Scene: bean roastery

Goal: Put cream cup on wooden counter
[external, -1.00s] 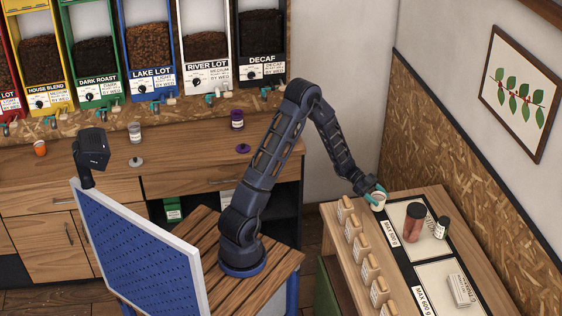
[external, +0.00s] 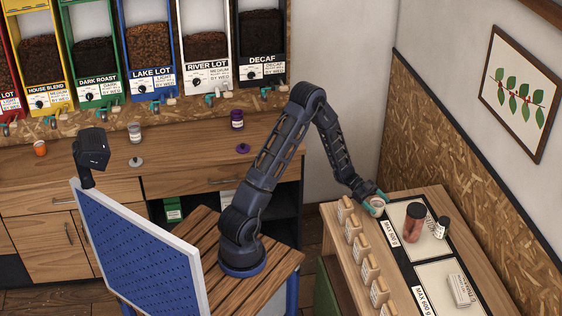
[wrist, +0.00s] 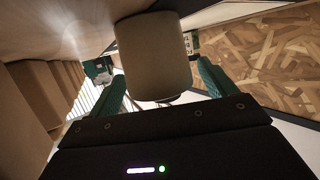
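The cup's base is hidden. The long wooden counter (external: 105,190) runs along the back wall under the bean dispensers.
Several tan bags (external: 353,229) line the table's left side. A reddish jar (external: 413,222) and a dark-lidded jar (external: 441,228) stand right of the cup. A white box (external: 459,290) lies nearer. On the counter are an orange cup (external: 40,148), a clear jar (external: 135,133) and a purple-lidded jar (external: 237,120).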

